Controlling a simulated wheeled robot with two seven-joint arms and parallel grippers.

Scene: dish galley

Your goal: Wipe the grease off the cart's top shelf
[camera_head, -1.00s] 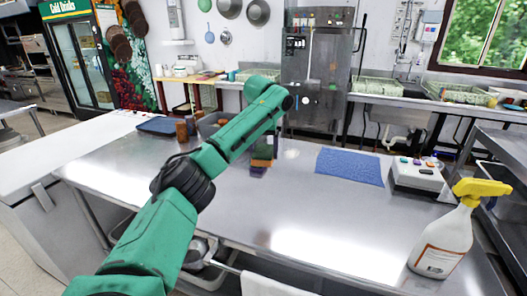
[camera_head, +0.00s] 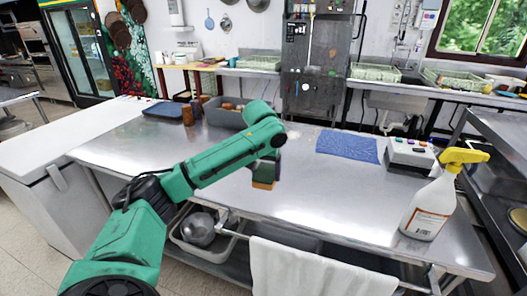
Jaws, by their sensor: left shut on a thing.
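The cart's steel top shelf (camera_head: 330,205) spans the middle of the view, shiny with bright reflections. My left arm reaches over it from the lower left. My left gripper (camera_head: 268,168) points down over the middle of the shelf, shut on a small sponge (camera_head: 263,184) with orange-brown and green sides. The sponge is at or just above the steel; I cannot tell if it touches. No grease patch stands out clearly from the reflections. My right gripper is not in view.
A white spray bottle (camera_head: 428,208) with a yellow head stands at the right. A blue cloth (camera_head: 347,146) and a white button box (camera_head: 411,153) lie behind. A grey bin (camera_head: 225,113), brown cups (camera_head: 187,115) and a dark blue tray (camera_head: 165,112) stand at the back left. A white towel (camera_head: 315,270) hangs in front.

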